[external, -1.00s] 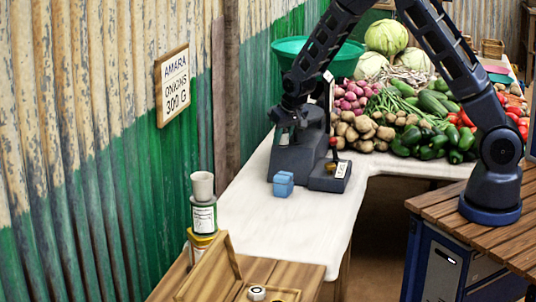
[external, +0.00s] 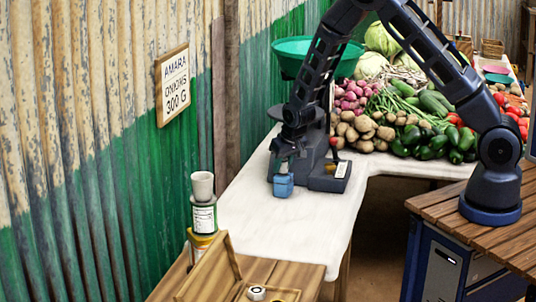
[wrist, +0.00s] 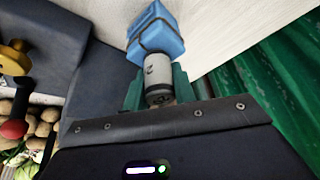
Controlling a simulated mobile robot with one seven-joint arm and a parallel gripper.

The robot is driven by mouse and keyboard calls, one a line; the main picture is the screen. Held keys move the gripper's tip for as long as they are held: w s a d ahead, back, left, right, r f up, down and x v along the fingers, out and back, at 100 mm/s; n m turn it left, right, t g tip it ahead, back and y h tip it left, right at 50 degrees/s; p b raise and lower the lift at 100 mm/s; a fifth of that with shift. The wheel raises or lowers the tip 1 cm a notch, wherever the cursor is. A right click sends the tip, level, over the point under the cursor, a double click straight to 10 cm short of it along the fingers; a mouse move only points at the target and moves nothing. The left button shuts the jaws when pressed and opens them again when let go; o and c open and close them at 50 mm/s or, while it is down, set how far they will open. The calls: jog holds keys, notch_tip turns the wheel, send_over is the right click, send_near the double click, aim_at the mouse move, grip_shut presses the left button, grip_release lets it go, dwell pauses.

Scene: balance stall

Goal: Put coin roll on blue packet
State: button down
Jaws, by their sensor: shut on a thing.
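My gripper (external: 283,163) is over the blue packet (external: 283,187) on the white counter, its green fingertips close to the packet's top. In the wrist view my gripper (wrist: 157,92) is shut on the coin roll (wrist: 158,76), a pale grey cylinder with dark marks. The blue packet (wrist: 155,34), tied with a dark band, shows just beyond the roll's far end. I cannot tell whether the roll touches the packet. In the external view the roll is mostly hidden by the gripper and too small to make out.
A dark scale (external: 325,178) with a red knob stands close beside the packet. A green bowl (external: 290,62) and heaped vegetables (external: 420,115) lie behind. A cup and tins (external: 203,213) and a wooden box (external: 212,272) stand at front left. The counter's front (external: 270,235) is clear.

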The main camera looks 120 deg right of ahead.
jog(key=shift+f, duration=0.15)
jog(key=c, duration=1.1)
grip_release()
jog(key=shift+c, duration=0.2)
jog(key=v, duration=1.2)
jog(key=w+a+r+n+t+y, duration=0.1)
jog(key=w+a+r+n, duration=0.1)
jog(key=w+a+r, duration=0.5)
jog(key=w+a+r+n+t+y, duration=0.1)
jog(key=w+a+r+n, duration=0.3)
jog(key=a, duration=0.6)
jog(key=a+r+n+t+y, duration=0.1)
jog(key=a+r, duration=0.4)
jog(key=a, duration=0.3)
jog(key=a+r+n+t, duration=0.1)
jog(key=a+r, duration=0.4)
jog(key=a, duration=0.3)
jog(key=s+a+r+n+y, duration=0.1)
jog(key=s+a+r+n, duration=0.15)
jog(key=a, duration=0.45)
jog(key=s+a+r+n, duration=0.2)
jog(key=s+a+r, duration=0.1)
jog(key=a, duration=0.5)
jog(key=s+a+r+n, duration=0.2)
jog(key=s+a+n, duration=0.2)
jog(key=s+a, duration=0.6)
jog(key=shift+s+a+r+y, duration=0.3)
jog(key=shift+s+a+r, duration=0.05)
jog(key=shift+s, duration=0.9)
